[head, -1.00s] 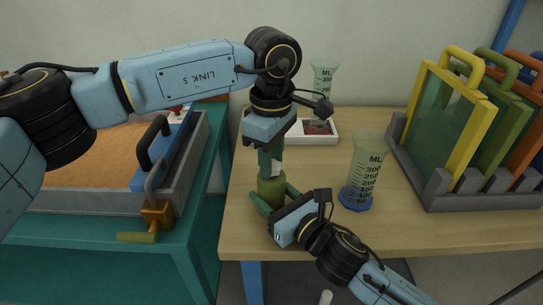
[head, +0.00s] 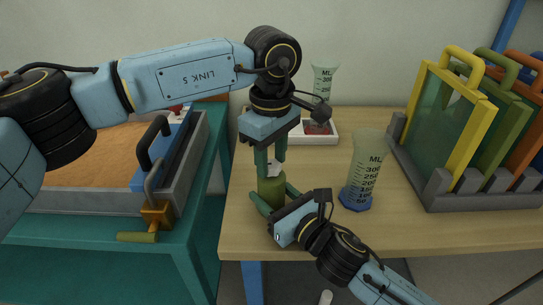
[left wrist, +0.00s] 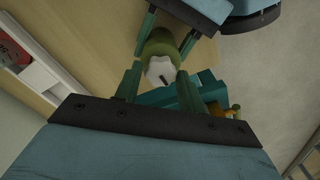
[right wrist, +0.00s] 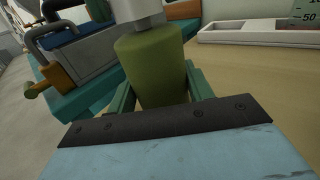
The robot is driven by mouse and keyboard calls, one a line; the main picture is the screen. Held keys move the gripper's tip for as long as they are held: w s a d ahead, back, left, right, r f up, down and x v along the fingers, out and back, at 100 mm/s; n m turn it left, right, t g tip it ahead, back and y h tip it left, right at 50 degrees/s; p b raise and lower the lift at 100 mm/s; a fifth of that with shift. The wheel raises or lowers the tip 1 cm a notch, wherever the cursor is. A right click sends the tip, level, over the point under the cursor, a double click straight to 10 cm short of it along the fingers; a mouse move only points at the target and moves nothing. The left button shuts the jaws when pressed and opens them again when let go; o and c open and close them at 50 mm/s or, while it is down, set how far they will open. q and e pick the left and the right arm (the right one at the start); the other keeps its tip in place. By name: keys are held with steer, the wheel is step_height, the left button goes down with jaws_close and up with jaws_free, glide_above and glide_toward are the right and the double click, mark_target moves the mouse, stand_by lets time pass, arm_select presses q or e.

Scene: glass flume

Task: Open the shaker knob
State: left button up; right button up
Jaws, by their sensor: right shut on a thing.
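The shaker (head: 270,192) is a green cylinder standing upright at the table's front left corner. Its white knob (left wrist: 160,70) is on top and shows a dark mark in the left wrist view. My left gripper (head: 270,170) points down from above, open, with one finger on each side of the knob and visible gaps. My right gripper (head: 274,200) comes in low from the right and is shut on the shaker's green body, which also shows between its fingers in the right wrist view (right wrist: 152,70). The knob's top is cut off in that view.
A measuring beaker with a blue base (head: 362,175) stands right of the shaker; another (head: 323,80) stands behind. A white tray (head: 325,137) lies at the back. A rack (head: 470,195) of coloured frames is at right. The teal flume bench (head: 190,235) with a crank is left.

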mark_target(271, 164)
arm_select(q)
steer(key=shift+o, duration=1.1)
step_height(271, 164, up, 12)
arm_select(e)
steer(key=o, duration=1.1)
steer(key=shift+o, duration=0.2)
